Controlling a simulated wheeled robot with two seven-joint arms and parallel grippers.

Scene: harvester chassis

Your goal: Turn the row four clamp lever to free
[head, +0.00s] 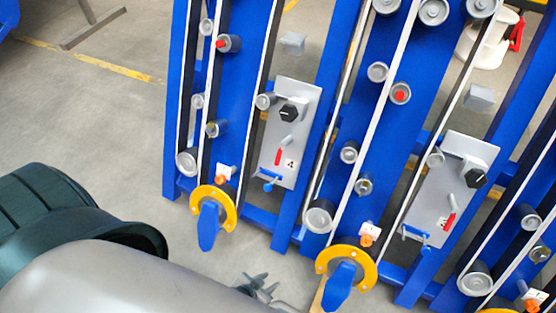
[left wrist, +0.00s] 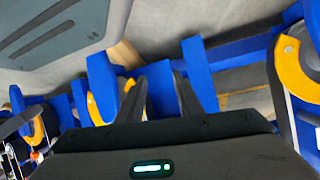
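In the head view, a clamp with a blue lever (head: 208,226) on a yellow ring (head: 228,199) stands low on one blue row unit. A second blue lever (head: 339,286) sits on another yellow ring (head: 361,259) to the right. My left gripper (left wrist: 159,80) shows two dark fingers apart in the left wrist view, with blue parts beyond and nothing clearly held. In the head view its jagged grey end (head: 261,286) is low, between the two levers, partly hidden by my arm. The right gripper is out of view.
Grey panels with black knobs (head: 289,113) and (head: 475,177), red levers and small blue handles (head: 268,178) sit between the belts and rollers. Blue uprights stand close together. Another yellow ring (left wrist: 295,70) is at the right in the wrist view.

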